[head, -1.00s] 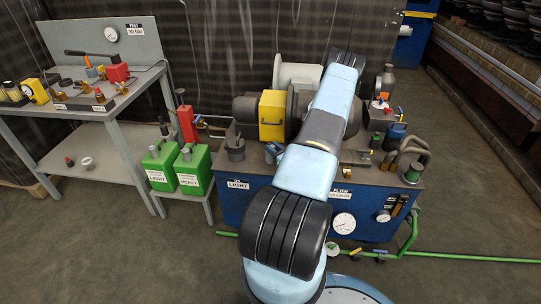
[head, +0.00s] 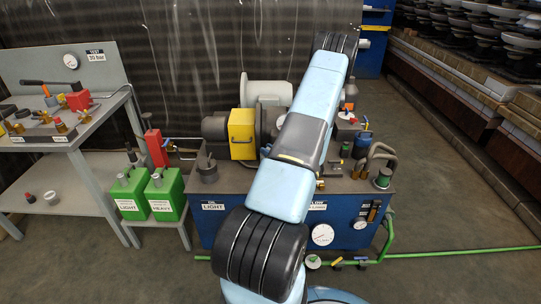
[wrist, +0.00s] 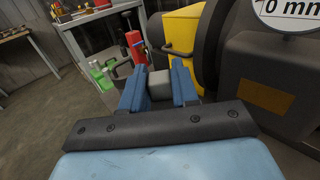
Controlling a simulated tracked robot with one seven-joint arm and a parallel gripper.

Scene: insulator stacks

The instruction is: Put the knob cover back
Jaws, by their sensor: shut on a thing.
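My gripper (wrist: 158,84) shows in the wrist view as two blue fingers. They are shut on a small grey block-like piece (wrist: 160,86), held between their tips. It may be the knob cover, but its shape is mostly hidden by the fingers. In the head view my arm hides the gripper and the piece. The blue machine bench (head: 235,225) carries a yellow box with a handle (head: 241,133), which shows just beyond the fingers in the wrist view (wrist: 183,28). I cannot make out a bare knob.
Two green cans (head: 166,193) stand left of the bench, with a red cylinder (head: 156,147) behind them. A grey worktable (head: 92,132) with tools is further left. Large dark machine parts (wrist: 270,75) stand close right of the gripper. A green hose (head: 450,251) crosses the right floor.

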